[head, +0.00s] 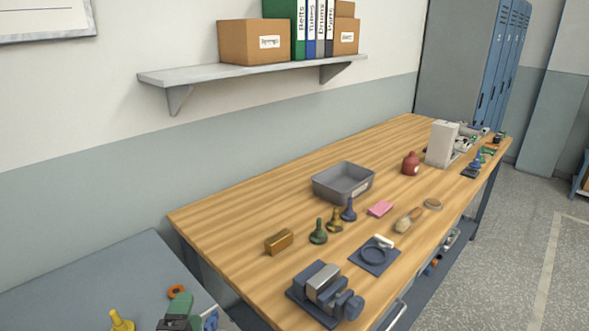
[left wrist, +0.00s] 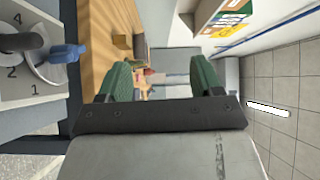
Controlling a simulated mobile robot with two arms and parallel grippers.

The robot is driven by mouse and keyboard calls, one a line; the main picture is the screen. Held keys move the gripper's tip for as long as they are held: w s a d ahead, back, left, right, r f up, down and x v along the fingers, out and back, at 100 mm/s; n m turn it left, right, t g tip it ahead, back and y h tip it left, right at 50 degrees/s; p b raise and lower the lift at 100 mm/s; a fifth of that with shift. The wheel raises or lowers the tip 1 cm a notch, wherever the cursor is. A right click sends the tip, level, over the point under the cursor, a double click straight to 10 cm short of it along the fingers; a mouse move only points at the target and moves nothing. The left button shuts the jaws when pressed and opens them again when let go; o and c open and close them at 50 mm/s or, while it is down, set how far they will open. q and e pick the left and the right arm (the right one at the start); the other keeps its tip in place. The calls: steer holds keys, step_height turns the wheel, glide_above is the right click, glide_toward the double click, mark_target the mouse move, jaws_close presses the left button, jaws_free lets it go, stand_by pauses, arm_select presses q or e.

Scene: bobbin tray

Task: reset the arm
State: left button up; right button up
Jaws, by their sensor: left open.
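My left gripper (head: 180,306) is low at the left of the head view, over the grey side table, partly cut off by the bottom edge. In the left wrist view its two green fingers (left wrist: 160,78) stand wide apart with nothing between them. At the left of that view is a pale tray (left wrist: 18,98) with numbers 1, 2 and 4 and a blue bobbin-like piece (left wrist: 66,53), apart from the fingers. My right gripper is not in view.
The grey side table (head: 85,275) also holds a yellow piece (head: 121,321) and an orange ring (head: 176,291). The wooden bench (head: 225,215) carries a grey bin (head: 343,182), a vise (head: 325,290), a brass block (head: 279,242) and several small pieces. A shelf (head: 245,72) juts from the wall.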

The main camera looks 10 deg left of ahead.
arm_select(q)
steer(key=s+d+f+n+g+h, duration=0.1)
steer(key=s+d+f+n+g, duration=0.1)
steer(key=s+f+n+g, duration=0.4)
steer(key=s+d+f+n+g+h, duration=0.1)
steer(key=s+d+n+g, duration=0.2)
steer(key=s, duration=0.5)
steer(key=s+f+n+g+h, duration=0.1)
steer(key=s+f+n+g, duration=0.35)
steer(key=s+g, duration=0.2)
step_height(320, 180, down, 27)
steer(key=s, duration=0.2)
steer(key=s+a+f+g, duration=0.1)
steer(key=s+a+f, duration=0.1)
steer(key=s+f, duration=1.3)
steer(key=shift+s+a+g+y, duration=0.2)
steer(key=shift+a+g+y, duration=0.15)
steer(key=shift+y, duration=0.05)
